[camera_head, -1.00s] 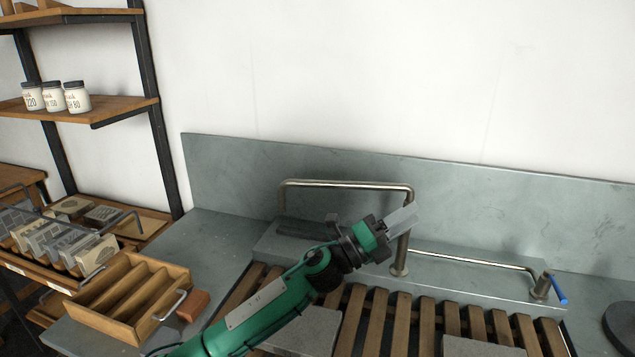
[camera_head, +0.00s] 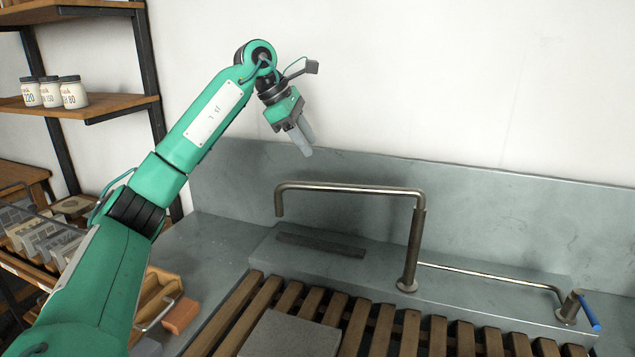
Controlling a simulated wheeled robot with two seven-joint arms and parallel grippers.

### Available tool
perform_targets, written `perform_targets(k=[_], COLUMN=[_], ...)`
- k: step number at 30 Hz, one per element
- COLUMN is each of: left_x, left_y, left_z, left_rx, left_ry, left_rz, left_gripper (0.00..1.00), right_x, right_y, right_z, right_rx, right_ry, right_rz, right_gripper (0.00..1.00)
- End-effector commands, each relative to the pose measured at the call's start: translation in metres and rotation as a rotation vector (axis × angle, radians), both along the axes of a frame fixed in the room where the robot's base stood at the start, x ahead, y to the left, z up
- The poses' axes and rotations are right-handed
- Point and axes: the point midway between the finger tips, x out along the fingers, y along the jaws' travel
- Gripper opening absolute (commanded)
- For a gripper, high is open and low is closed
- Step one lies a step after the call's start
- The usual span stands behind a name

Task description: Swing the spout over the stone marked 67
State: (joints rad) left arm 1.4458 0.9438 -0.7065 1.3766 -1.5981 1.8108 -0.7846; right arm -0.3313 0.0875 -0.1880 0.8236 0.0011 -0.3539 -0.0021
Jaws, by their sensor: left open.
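The metal spout (camera_head: 345,189) rises on a post from the grey ledge behind the slatted rack. Its horizontal arm points left, and its short outlet hangs down at the left end, over the ledge. A grey stone (camera_head: 288,336) lies on the slats at the bottom, in front of the spout and cut off by the picture edge. No number is legible on it. My left gripper (camera_head: 304,141) is raised above and behind the spout's left end in the picture, open and empty, apart from the spout. My right gripper is out of view.
A lower pipe with a blue-handled tap (camera_head: 589,313) runs to the right along the ledge. The grey backsplash (camera_head: 480,205) stands behind. A red-brown block (camera_head: 181,316) and a wooden rack sit at left, near shelves with jars (camera_head: 72,93).

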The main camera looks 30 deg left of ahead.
Motion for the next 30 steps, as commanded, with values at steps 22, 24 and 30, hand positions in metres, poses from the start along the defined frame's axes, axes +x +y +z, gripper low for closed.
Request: perform_targets(k=[22, 24, 30], left_x=[0.011, 0.015, 0.023], left_y=[0.012, 0.009, 0.002], left_z=[-0.071, -0.082, -0.104], left_rx=[0.089, 0.088, 0.086], left_ry=[0.051, 0.052, 0.049], left_rz=[0.041, 0.042, 0.042], left_gripper=[0.41, 0.41, 0.41], right_x=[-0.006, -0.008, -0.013], right_y=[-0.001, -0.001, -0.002], right_z=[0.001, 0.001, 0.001], right_rx=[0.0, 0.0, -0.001], right_ry=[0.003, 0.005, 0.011], right_rz=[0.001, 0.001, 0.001], right_gripper=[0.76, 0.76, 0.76])
